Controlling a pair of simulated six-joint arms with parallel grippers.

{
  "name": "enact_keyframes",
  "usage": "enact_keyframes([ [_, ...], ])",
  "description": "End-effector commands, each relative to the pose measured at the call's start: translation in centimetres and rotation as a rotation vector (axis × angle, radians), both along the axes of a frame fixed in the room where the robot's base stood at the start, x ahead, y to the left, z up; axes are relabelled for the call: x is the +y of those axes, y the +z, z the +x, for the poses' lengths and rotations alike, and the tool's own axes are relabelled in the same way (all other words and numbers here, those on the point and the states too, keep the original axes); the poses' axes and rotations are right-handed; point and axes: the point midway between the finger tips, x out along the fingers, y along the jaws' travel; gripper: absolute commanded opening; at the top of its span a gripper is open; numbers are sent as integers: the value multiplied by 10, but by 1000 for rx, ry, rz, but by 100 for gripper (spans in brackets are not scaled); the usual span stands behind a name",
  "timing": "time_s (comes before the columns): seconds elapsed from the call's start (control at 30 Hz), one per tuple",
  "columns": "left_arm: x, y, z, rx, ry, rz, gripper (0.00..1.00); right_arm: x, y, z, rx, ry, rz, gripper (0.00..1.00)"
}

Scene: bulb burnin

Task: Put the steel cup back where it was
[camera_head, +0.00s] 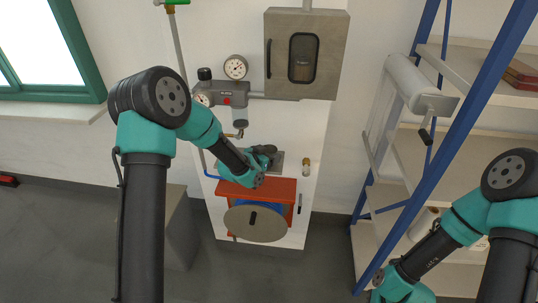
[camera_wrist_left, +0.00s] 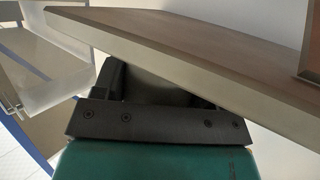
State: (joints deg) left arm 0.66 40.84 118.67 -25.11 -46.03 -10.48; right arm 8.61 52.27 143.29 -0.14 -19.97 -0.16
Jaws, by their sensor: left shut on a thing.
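My left gripper (camera_head: 264,152) reaches in to the wall panel, just above the red stand and in front of a small grey plate (camera_head: 278,162). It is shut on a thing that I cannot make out. In the left wrist view its dark fingers (camera_wrist_left: 150,85) run in under a large brown surface with a grey edge (camera_wrist_left: 190,50), which hides the tips. I cannot pick out the steel cup for certain in either view. My right gripper is low at the right in the head view, by the shelf rack, its fingers too unclear to read.
A round grey disc (camera_head: 255,223) sits on the front of the red stand (camera_head: 288,188). Above are a pressure gauge (camera_head: 236,67) and a grey cabinet (camera_head: 304,55).

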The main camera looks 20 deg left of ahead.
Motion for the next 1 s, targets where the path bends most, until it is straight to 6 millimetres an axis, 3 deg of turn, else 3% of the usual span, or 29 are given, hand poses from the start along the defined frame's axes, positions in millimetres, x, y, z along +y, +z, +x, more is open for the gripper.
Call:
enact_keyframes([
  [0.3, 0, -1, 0, 0, 0, 0, 91, 0, 0, 0, 0, 0, 0, 0],
  [0.67, 1, 3, -1, 0, 1, 0, 91, 0, 0, 0, 0, 0, 0, 0],
  [1.0, 22, 17, -43, 1, 2, 1, 91, 0, 0, 0, 0, 0, 0, 0],
])
